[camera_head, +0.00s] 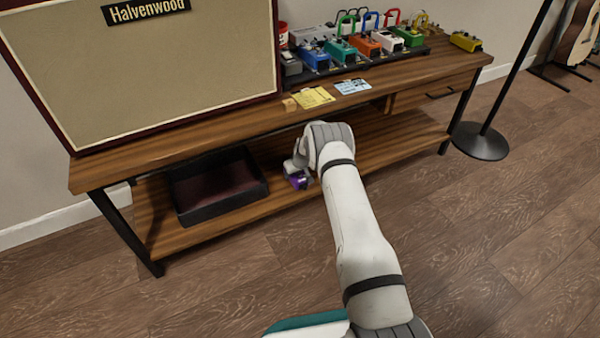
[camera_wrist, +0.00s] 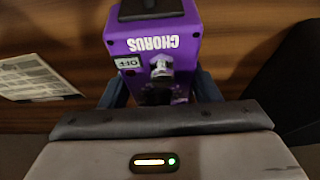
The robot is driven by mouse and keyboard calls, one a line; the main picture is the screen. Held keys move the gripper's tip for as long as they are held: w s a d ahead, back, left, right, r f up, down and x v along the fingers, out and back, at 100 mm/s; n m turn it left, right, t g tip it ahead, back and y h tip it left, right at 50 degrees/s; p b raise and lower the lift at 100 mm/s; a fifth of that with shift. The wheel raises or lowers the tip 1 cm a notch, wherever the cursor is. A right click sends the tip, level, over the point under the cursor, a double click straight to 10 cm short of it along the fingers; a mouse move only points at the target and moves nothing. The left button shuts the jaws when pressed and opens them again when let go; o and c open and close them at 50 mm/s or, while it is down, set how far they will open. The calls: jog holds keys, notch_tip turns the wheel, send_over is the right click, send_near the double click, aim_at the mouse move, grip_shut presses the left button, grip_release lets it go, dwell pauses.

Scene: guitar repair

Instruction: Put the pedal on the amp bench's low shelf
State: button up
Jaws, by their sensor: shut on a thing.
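The purple pedal (camera_head: 299,181) is at the low shelf (camera_head: 390,142) of the wooden amp bench, to the right of a dark tray. My arm reaches in under the bench top. I cannot tell whether the pedal's underside touches the shelf.
The dark open tray (camera_head: 218,209) stands on the low shelf. The shelf to the right looks free. A big amp (camera_head: 150,60), a board with several coloured pedals (camera_head: 350,62) and yellow and blue papers (camera_head: 313,97) are on top. A printed sheet (camera_wrist: 32,78) lies left in the wrist view.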

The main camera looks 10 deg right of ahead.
jog(key=o, duration=1.3)
